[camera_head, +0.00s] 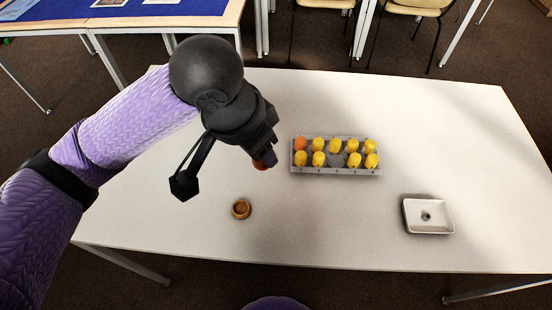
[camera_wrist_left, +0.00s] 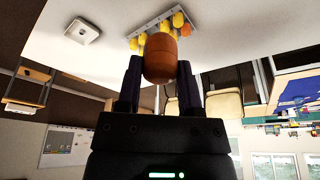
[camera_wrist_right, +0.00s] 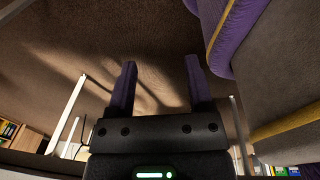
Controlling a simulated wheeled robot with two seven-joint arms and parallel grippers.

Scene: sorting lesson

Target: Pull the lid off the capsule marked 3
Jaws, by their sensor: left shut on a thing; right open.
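My left gripper (camera_head: 266,152) is shut on an orange-brown capsule (camera_wrist_left: 160,58), held above the table left of the rack. A seam runs around the capsule; I cannot read a mark on it. Only a small part of the capsule (camera_head: 265,162) shows in the head view. The grey rack (camera_head: 336,172) holds two rows of capsules, mostly yellow, with an orange one (camera_head: 300,143) at the back left. The middle place of its front row is empty. My right gripper (camera_wrist_right: 160,85) is open and empty over the floor, away from the table.
A small round brown wooden holder (camera_head: 241,209) stands on the white table (camera_head: 330,230) at the front left. A white square dish (camera_head: 427,229) with a dark centre sits at the right. The table between them is clear. Chairs and a blue-topped table (camera_head: 150,22) are behind.

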